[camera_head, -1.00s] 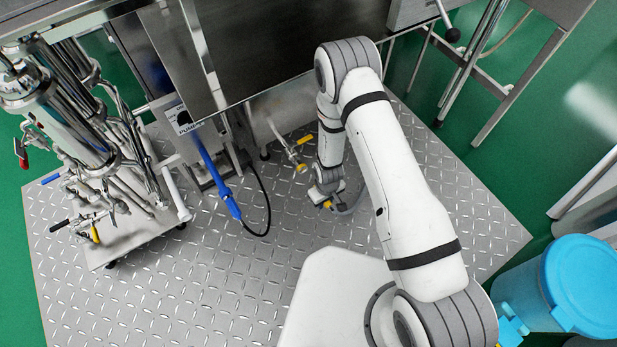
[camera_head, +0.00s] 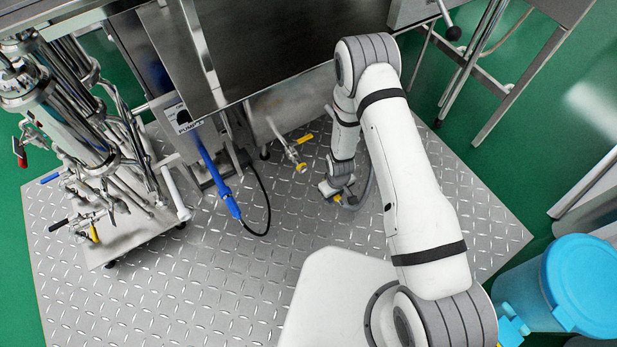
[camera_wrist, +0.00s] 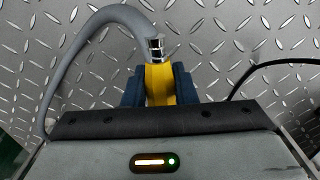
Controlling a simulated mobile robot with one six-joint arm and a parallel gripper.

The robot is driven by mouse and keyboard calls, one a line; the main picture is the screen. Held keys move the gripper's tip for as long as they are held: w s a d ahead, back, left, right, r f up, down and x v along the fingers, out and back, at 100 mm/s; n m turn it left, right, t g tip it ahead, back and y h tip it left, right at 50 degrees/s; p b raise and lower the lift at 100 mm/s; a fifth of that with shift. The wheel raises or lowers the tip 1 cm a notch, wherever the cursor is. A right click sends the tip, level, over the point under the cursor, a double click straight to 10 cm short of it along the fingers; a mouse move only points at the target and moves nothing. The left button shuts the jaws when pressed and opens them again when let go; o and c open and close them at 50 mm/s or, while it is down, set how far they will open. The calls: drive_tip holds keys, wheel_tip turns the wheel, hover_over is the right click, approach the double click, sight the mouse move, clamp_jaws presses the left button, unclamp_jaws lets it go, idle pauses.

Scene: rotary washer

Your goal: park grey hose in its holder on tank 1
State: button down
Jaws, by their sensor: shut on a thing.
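My gripper (camera_wrist: 158,88) is shut on a yellow grip part (camera_wrist: 158,76) of the grey hose (camera_wrist: 75,55) in the wrist view. A metal fitting shows just beyond the yellow part, and the grey hose arches from there to the left and down. In the camera_head view my gripper (camera_head: 333,194) is low over the metal floor plate, with the grey hose (camera_head: 366,190) curving at its right. A steel tank (camera_head: 270,40), perhaps tank 1, stands behind at the top; no label on it is readable. I cannot make out the hose holder.
A yellow-handled valve (camera_head: 299,156) sticks out below the tank, left of my gripper. A blue hose nozzle (camera_head: 220,180) with a black cable hangs further left by the pipework skid (camera_head: 120,235). A blue barrel (camera_head: 582,285) stands right. The front floor plate (camera_head: 190,290) is clear.

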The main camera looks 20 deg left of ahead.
drive_tip(key=w+d, duration=0.2)
drive_tip(key=w, duration=0.1)
drive_tip(key=shift+d, duration=0.3)
idle(0.5)
drive_tip(key=w+d+b, duration=0.1)
drive_tip(key=w+d, duration=0.4)
drive_tip(key=shift+w, duration=0.4)
idle(0.5)
drive_tip(key=w+d+b, duration=0.3)
drive_tip(key=w+d, duration=0.2)
drive_tip(key=shift+w, duration=0.4)
idle(0.8)
drive_tip(key=shift+a, duration=0.1)
idle(0.5)
drive_tip(key=shift+w+a+b, duration=1.35)
drive_tip(key=shift+w+a, duration=0.55)
drive_tip(key=shift+a, duration=0.3)
